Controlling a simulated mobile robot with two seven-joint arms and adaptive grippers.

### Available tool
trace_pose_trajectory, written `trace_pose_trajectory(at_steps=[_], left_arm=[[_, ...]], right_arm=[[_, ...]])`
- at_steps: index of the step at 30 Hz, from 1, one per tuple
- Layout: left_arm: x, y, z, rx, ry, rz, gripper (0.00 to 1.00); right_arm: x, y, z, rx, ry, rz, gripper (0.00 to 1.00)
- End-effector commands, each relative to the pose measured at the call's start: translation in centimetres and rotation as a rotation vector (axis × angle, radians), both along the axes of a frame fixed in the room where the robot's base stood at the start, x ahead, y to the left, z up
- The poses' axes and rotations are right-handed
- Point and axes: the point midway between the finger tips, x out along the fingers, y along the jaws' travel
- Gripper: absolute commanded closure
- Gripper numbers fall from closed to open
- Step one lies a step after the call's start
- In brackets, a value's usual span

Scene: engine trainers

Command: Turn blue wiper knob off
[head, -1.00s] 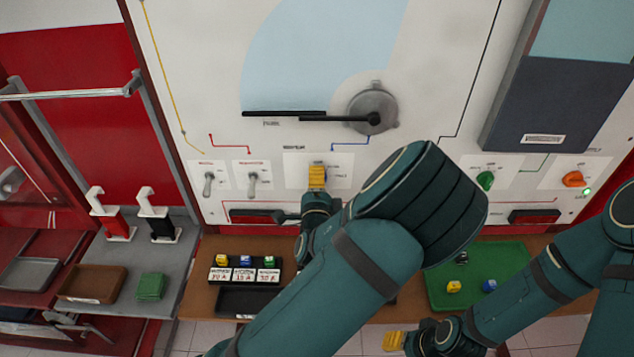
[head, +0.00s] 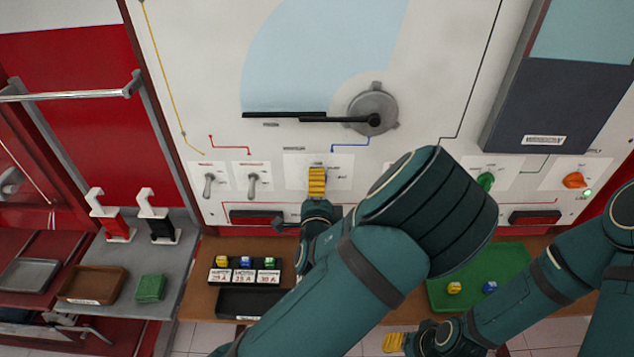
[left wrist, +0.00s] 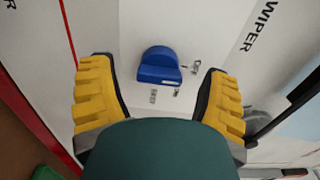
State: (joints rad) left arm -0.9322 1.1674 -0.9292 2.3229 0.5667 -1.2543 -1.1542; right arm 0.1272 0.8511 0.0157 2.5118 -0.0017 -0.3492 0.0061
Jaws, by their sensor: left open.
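The blue wiper knob (left wrist: 158,66) sits on the white panel in the left wrist view, with small lettering beside it. My left gripper (left wrist: 160,88) is open, with one yellow finger on each side of the knob and a gap on both sides. In the head view my left gripper (head: 317,183) is in front of the lower middle of the panel and hides the knob. My right gripper (head: 393,342) is low at the bottom edge, away from the panel; its finger opening is unclear.
Two toggle switches (head: 209,185) are left of my left gripper. A green knob (head: 486,181) and an orange knob (head: 574,180) are to the right. A black wiper arm (head: 325,118) is above. A black fuse tray (head: 245,272) and a green tray (head: 514,258) lie below.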

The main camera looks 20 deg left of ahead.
Motion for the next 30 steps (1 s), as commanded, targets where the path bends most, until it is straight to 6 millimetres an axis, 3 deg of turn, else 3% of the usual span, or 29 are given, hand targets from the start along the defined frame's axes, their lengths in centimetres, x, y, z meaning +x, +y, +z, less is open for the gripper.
trace_pose_trajectory(at_steps=[6,12,30], left_arm=[[-3.5,-1.0,0.0,0.002,0.001,-0.001,0.23],[-5.2,-1.5,0.0,0.001,-0.002,0.000,0.23],[-5.4,-1.5,0.0,0.001,-0.002,0.000,0.23]], right_arm=[[0.0,0.0,0.0,0.000,0.000,0.000,0.53],[0.0,0.0,0.0,0.000,0.000,0.000,0.53],[0.0,0.0,0.0,0.000,0.000,0.000,0.53]])
